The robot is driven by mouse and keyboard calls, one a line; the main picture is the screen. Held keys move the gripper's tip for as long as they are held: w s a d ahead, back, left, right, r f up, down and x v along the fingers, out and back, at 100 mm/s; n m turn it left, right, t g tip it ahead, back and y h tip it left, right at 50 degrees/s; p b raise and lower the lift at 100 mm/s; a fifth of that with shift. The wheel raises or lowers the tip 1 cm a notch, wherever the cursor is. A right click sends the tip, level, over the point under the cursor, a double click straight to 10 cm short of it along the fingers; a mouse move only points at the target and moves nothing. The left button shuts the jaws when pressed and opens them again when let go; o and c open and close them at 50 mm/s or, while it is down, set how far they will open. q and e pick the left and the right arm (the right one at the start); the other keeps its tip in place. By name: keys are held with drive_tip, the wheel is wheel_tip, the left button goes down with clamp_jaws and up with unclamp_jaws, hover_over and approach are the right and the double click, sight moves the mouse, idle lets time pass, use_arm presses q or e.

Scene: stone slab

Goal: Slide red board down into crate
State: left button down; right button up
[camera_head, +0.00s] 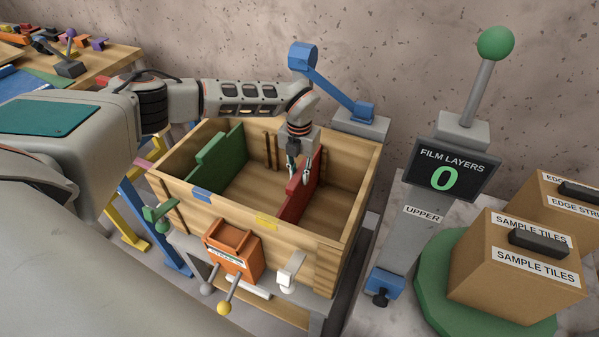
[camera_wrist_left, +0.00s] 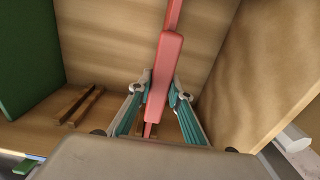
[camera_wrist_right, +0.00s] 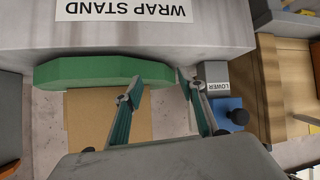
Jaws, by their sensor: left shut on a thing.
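The red board (camera_head: 299,197) stands upright inside the wooden crate (camera_head: 236,211), running between its front and back walls. I cannot tell whether its bottom touches the crate floor. My left gripper (camera_head: 302,172) reaches down into the crate from above and is shut on the raised part of the board. In the left wrist view, its fingers (camera_wrist_left: 161,84) sit one on each side of the red board (camera_wrist_left: 166,65). My right gripper (camera_wrist_right: 158,84) is open and empty in the right wrist view, away from the crate.
A green board (camera_head: 222,158) stands in the crate's left part. Dark wooden rails (camera_head: 272,150) line the back wall. An orange box (camera_head: 236,248) hangs on the front. A FILM LAYERS post (camera_head: 444,177) and cartons (camera_head: 515,262) stand right. The right wrist view shows a WRAP STAND (camera_wrist_right: 215,30).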

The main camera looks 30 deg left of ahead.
use_arm(q)
drive_tip(key=c, duration=1.8)
unclamp_jaws()
drive_tip(key=shift+r, duration=0.1)
wheel_tip(320, 180, up, 12)
